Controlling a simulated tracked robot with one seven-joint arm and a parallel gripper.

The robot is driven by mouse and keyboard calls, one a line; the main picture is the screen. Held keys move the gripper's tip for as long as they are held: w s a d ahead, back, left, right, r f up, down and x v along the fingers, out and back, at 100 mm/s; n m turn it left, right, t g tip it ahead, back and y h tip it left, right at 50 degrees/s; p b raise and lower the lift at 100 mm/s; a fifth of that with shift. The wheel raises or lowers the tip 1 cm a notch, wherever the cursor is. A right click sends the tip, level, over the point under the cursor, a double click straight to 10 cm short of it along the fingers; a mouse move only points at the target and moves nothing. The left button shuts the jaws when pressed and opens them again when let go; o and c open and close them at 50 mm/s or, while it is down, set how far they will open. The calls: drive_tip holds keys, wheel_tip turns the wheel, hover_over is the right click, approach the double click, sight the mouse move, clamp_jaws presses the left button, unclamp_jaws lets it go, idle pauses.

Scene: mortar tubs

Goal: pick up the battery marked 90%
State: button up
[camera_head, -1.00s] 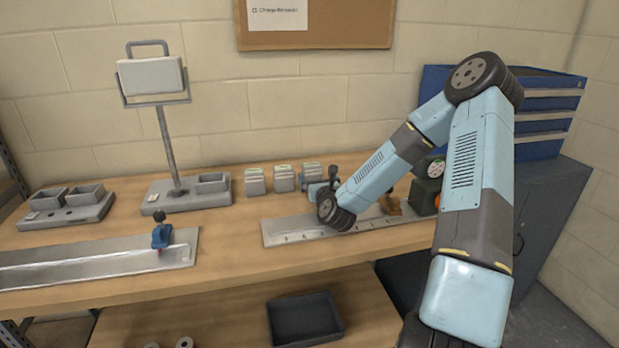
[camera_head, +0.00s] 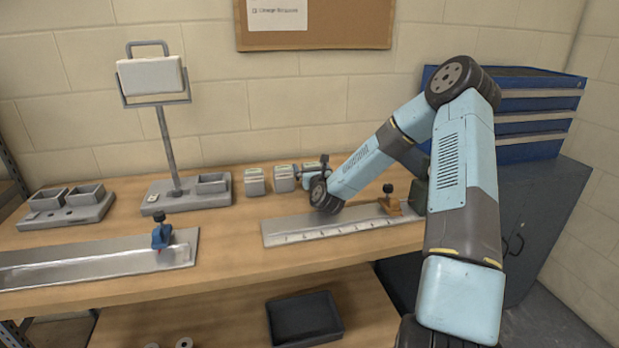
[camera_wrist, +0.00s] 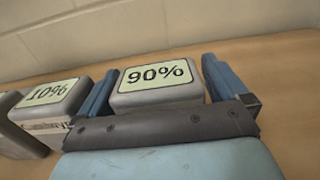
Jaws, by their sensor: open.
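The battery marked 90% (camera_wrist: 156,84) is a grey block with a pale green label on top. It stands upright on the bench, rightmost of the row in the wrist view. My gripper (camera_wrist: 160,67) is open, with one blue finger on each side of this battery. A gap shows on the right side; the left finger is close to it, and I cannot tell whether it touches. In the head view my gripper covers much of the rightmost battery (camera_head: 310,166).
The battery marked 10% (camera_wrist: 50,100) stands just left of my left finger, with another battery (camera_head: 255,182) beyond it. A metal ruled strip (camera_head: 330,228) lies in front of the row. A lamp-like stand (camera_head: 168,145) is at the left. The wall is close behind.

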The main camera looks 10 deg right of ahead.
drive_tip(key=shift+c, duration=0.3)
drive_tip(key=c, duration=1.2)
drive_tip(key=shift+c, duration=0.5)
drive_tip(key=shift+r, duration=0.15)
